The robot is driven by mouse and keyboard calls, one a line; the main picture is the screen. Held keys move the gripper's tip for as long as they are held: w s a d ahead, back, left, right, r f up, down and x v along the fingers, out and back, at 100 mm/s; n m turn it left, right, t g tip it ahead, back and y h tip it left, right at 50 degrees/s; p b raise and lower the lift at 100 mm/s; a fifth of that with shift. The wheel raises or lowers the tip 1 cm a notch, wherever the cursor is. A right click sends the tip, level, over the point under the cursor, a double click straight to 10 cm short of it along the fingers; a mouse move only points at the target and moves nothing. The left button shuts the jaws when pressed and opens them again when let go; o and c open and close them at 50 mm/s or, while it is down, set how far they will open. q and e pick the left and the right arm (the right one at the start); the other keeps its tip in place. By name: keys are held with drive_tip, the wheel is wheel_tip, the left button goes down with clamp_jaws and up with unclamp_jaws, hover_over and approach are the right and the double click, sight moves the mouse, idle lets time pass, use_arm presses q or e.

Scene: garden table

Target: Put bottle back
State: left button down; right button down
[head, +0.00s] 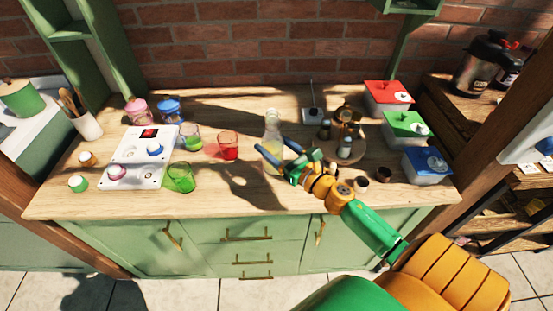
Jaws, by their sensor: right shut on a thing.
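A clear glass bottle (272,128) with pale yellow liquid low inside stands upright near the middle of the wooden table. My right gripper (275,156) reaches in from the right, its two dark blue fingers on either side of the bottle's body and shut on it. I cannot tell whether the bottle's base touches the table. My left gripper is not in view.
A glass of red drink (228,146) and green ones (181,178) stand left of the bottle, near a white panel (135,172). Right are a small white base with a thin rod (313,116), a round wooden stand (358,154) with small bottles, and lidded boxes (405,127).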

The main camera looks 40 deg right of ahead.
sight(277, 155)
drive_tip(key=shift+w+d+f+b, duration=0.15)
drive_tip(key=shift+w+d+f, duration=0.1)
drive_tip(key=shift+d+f, duration=0.25)
drive_tip(key=shift+w+d+f+b, duration=0.15)
drive_tip(key=shift+w+d+f, duration=0.15)
drive_tip(key=shift+f, duration=0.3)
wheel_tip(277, 155, down, 3)
drive_tip(key=shift+d+f+b, duration=0.15)
drive_tip(key=shift+f+b, duration=0.05)
drive_tip(key=shift+b, duration=0.45)
unclamp_jaws()
drive_tip(key=shift+s, duration=0.1)
